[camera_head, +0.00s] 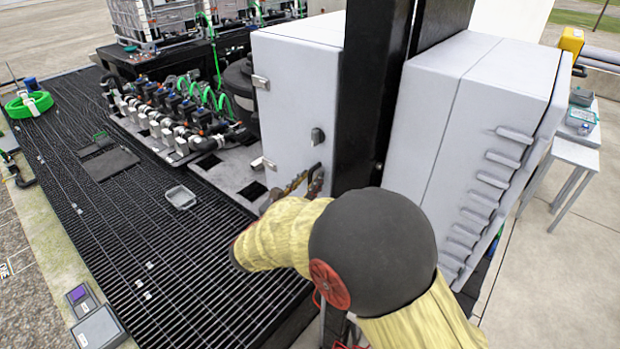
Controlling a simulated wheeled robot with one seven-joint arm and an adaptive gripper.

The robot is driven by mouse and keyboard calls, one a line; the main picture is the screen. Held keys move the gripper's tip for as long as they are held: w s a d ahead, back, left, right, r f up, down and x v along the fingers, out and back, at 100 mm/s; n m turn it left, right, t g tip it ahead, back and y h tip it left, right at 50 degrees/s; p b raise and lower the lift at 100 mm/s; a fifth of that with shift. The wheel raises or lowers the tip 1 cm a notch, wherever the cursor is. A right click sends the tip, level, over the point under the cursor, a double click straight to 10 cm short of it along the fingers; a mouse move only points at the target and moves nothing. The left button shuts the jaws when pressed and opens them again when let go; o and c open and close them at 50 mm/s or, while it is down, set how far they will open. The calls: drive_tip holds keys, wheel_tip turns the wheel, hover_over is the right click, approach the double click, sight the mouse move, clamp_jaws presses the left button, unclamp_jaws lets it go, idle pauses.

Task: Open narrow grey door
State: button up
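The narrow grey door (287,115) is the front face of a tall light grey cabinet in the middle of the head view. It looks closed. Two small hinges show on its left edge, and a small dark latch (317,136) sits near its right edge. My gripper (302,183) is in front of the lower part of the door, below the latch. It looks empty. My own arm in its yellow sleeve hides part of the gripper and the door's lower edge, so its finger gap and any contact with the door are unclear.
A black post (368,95) stands right of the door, with a wider grey cabinet (480,130) beyond it. A manifold with valves and green hoses (175,115) lies to the left. Dark grating (130,230) covers the floor, with a small grey tray (181,198) on it.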

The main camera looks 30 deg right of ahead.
drive_tip(key=shift+w+d, duration=0.1)
drive_tip(key=shift+d, duration=0.1)
drive_tip(key=shift+c, duration=0.5)
clamp_jaws()
idle(0.4)
